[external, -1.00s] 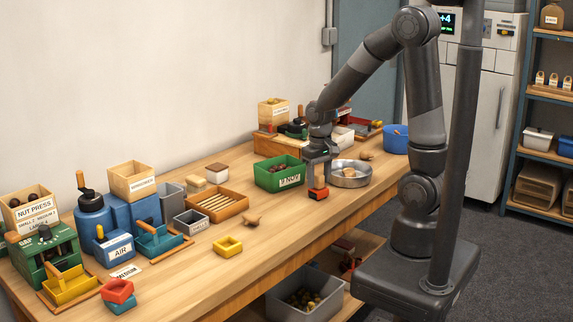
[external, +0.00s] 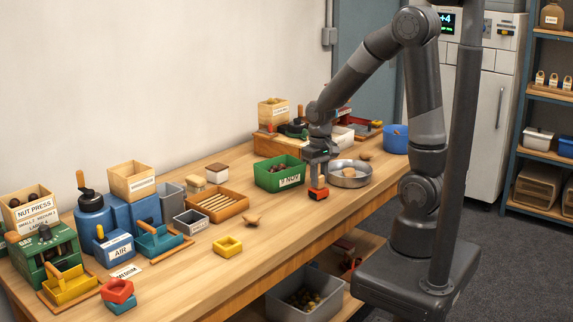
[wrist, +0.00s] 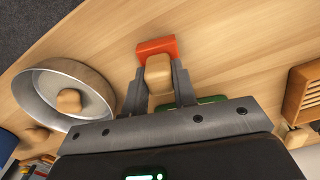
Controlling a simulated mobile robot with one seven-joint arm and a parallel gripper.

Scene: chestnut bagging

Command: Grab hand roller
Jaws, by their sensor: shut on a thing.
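The hand roller shows in the wrist view as an orange-red head (wrist: 157,46) with a pale wooden handle (wrist: 158,78) behind it. My gripper (wrist: 160,88) is shut on the wooden handle, with one finger on each side. In the external view the orange-red head (external: 319,194) shows below my gripper (external: 318,180), which points down at the front of the workbench. I cannot tell whether the roller touches the bench top.
A metal bowl (external: 338,180) stands right of my gripper, and a green bin (external: 267,180) stands to its left. A small wooden piece (external: 253,220) and a yellow tray (external: 228,248) lie further left. Bench top (external: 290,225) is clear toward the front.

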